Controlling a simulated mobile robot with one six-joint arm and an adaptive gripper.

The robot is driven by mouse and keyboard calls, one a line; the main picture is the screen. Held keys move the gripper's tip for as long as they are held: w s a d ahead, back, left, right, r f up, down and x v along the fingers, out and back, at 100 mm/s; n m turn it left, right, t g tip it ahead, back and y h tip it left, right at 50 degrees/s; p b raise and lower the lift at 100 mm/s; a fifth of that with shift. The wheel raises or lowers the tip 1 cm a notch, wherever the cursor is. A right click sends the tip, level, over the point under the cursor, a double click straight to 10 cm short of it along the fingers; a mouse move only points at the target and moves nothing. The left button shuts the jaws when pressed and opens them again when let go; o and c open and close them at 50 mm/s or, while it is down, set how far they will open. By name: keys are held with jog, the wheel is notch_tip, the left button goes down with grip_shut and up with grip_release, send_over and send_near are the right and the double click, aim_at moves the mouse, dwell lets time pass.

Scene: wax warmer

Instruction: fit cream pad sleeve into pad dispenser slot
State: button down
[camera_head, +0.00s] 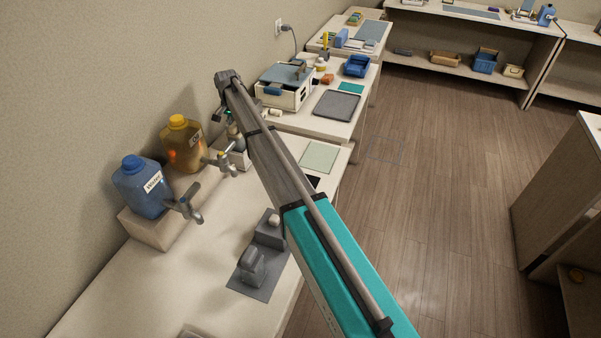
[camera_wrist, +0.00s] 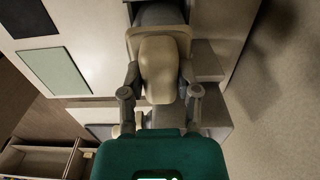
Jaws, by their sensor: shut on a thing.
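In the wrist view my gripper (camera_wrist: 160,95) is shut on a cream, rounded piece, which I take for the cream pad sleeve (camera_wrist: 158,68). One finger lies along each side of it. The sleeve's far end meets a paler cream, collar-like frame (camera_wrist: 185,38) with a dark grey part (camera_wrist: 158,14) beyond. I cannot tell whether the sleeve is inside the frame or only in front of it, nor whether this is the dispenser slot. In the head view my gripper (camera_head: 229,117) is mostly hidden behind my arm, above a pale box by the wall.
A blue water jug (camera_head: 139,188) and an amber oil jug (camera_head: 183,145) with taps stand left of my arm. A grey fixture (camera_head: 251,267) lies nearer on the counter. A white, blue-topped unit (camera_head: 284,86) and a grey tray (camera_head: 337,106) are beyond.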

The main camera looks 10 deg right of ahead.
aim_at(236, 134)
jog(key=shift+f+b, duration=2)
jog(key=shift+f, duration=0.1)
dwell(0.8)
jog(key=shift+c, duration=1.3)
grip_release()
jog(key=shift+r, duration=0.2)
jog(key=shift+r+p, duration=3.85)
jog(key=shift+p, duration=0.15)
